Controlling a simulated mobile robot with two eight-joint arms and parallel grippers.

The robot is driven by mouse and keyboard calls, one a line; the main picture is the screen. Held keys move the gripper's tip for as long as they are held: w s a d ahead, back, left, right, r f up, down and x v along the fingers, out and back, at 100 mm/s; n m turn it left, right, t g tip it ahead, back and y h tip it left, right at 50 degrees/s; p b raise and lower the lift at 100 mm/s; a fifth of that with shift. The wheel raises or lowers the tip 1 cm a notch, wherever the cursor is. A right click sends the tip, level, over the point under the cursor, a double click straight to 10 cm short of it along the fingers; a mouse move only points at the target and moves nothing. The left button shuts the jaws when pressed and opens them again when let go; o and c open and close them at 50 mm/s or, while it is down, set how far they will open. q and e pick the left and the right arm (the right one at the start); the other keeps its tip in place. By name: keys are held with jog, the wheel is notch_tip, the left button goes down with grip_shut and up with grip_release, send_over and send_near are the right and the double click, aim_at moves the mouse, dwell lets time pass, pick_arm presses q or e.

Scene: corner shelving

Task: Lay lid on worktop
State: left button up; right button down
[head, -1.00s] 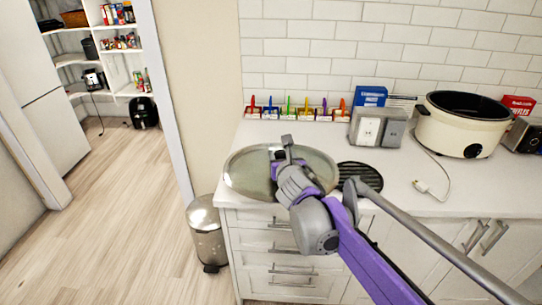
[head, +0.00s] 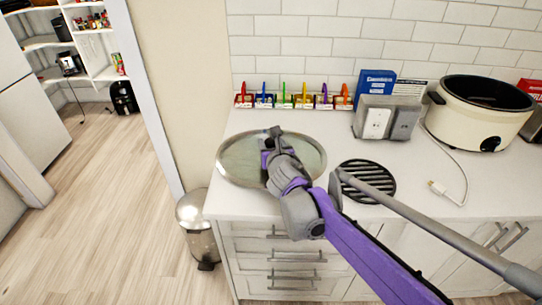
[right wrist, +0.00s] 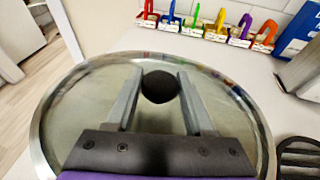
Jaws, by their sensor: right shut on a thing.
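The lid (head: 232,160) is a round glass disc with a metal rim, at the left end of the white worktop (head: 310,190). My right gripper (head: 266,140) is over the lid's middle and shut on its dark knob. In the right wrist view the black round knob (right wrist: 159,86) sits between the two grey fingers, and the lid (right wrist: 75,100) spreads flat below them. The lid looks level and at or very near the worktop; I cannot tell if it touches. My left gripper is not in view.
A black round grate (head: 367,182) lies right of the lid. A row of coloured clips (head: 290,98) stands along the wall behind. A grey outlet box (head: 387,118) and a cream slow cooker (head: 480,115) without a lid stand to the right. A metal bin (head: 196,220) stands on the floor left.

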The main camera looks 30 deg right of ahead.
jog(key=shift+f+b, duration=0.3)
jog(key=shift+f, duration=1.85)
jog(key=shift+w, duration=0.1)
jog(key=shift+c, duration=1.4)
grip_release()
jog(key=shift+f, duration=0.1)
jog(key=shift+r, duration=0.2)
jog(key=p+v, duration=0.1)
jog(key=v, duration=1.1)
jog(key=shift+p, duration=0.35)
